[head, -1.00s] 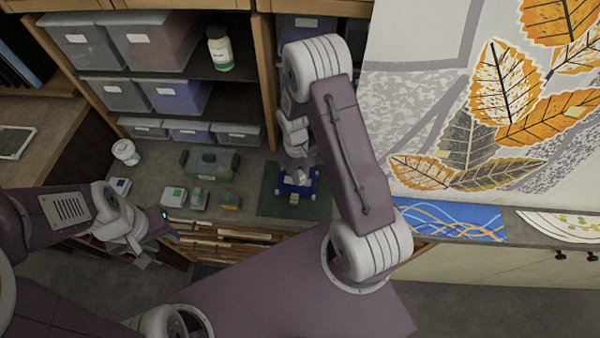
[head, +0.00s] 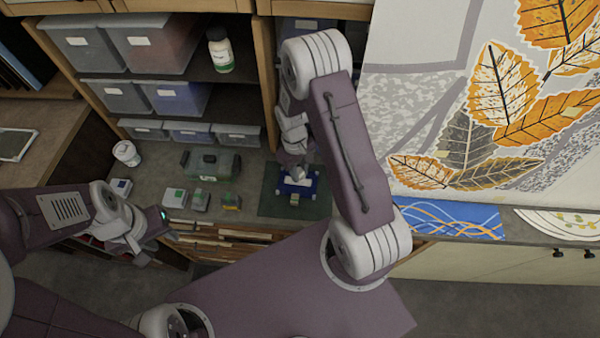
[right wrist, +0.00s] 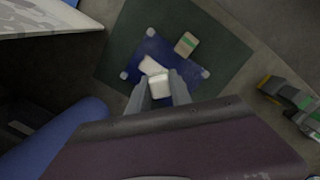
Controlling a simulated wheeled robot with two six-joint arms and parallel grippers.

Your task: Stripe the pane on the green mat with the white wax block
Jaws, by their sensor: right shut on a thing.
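The blue pane (right wrist: 172,57) lies on the green mat (right wrist: 125,45), with pale round pads at its visible corners. In the head view the pane (head: 311,185) shows in part under my right gripper, and the mat (head: 272,205) around it. My right gripper (right wrist: 159,92) is shut on the white wax block (right wrist: 160,86), held over or against the pane; contact is unclear. A white patch (right wrist: 151,65) shows just beyond the block, apparently a stripe. A beige block with a green band (right wrist: 187,44) sits near the pane's edge. My left gripper (head: 155,246) looks open and empty, away from the mat.
Several small blocks (head: 200,201) and a green case (head: 210,162) stand on the bench left of the mat. A white tub (head: 126,153) is farther left. A blue patterned sheet (head: 440,218) lies right of the mat. Shelves with bins (head: 175,97) rise behind.

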